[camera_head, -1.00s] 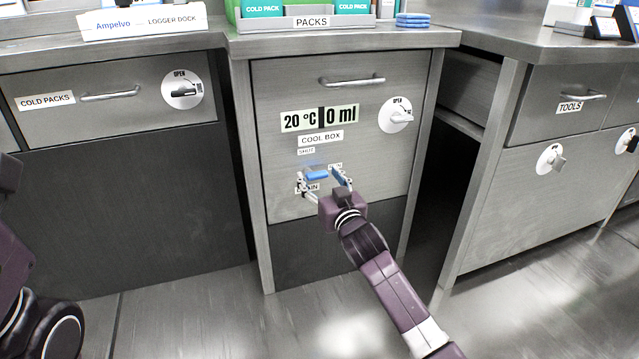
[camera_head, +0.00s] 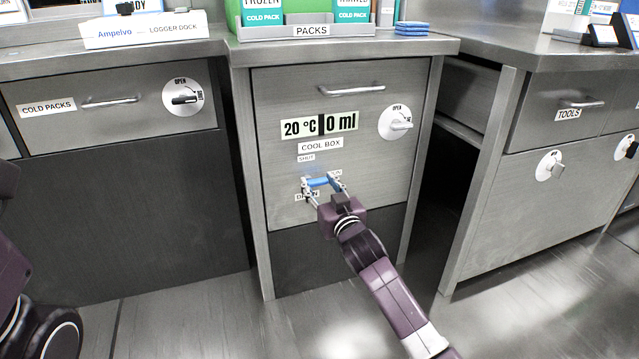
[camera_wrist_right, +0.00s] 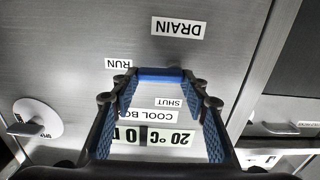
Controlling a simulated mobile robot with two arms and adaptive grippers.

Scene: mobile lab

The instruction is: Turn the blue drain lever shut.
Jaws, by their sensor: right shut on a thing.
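The blue drain lever (camera_head: 321,182) is on the front of the cool box (camera_head: 380,170), roughly level. It also shows in the right wrist view (camera_wrist_right: 160,73) as a blue bar between the fingertips. My right gripper (camera_head: 322,184) is shut on the lever from the front, one finger at each end. The SHUT label (camera_head: 306,157) is above and left of the lever, the RUN label (camera_wrist_right: 118,64) is near its right end, and the DRAIN label (camera_wrist_right: 179,28) is below, partly hidden by a finger in the head view. My left gripper is out of view.
The cool box display (camera_head: 320,122) reads 20 °C and 0 ml. A white round knob (camera_head: 400,123) and a drawer handle (camera_head: 352,90) are on the same front. An open gap (camera_head: 440,190) lies to the right. Floor in front is clear.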

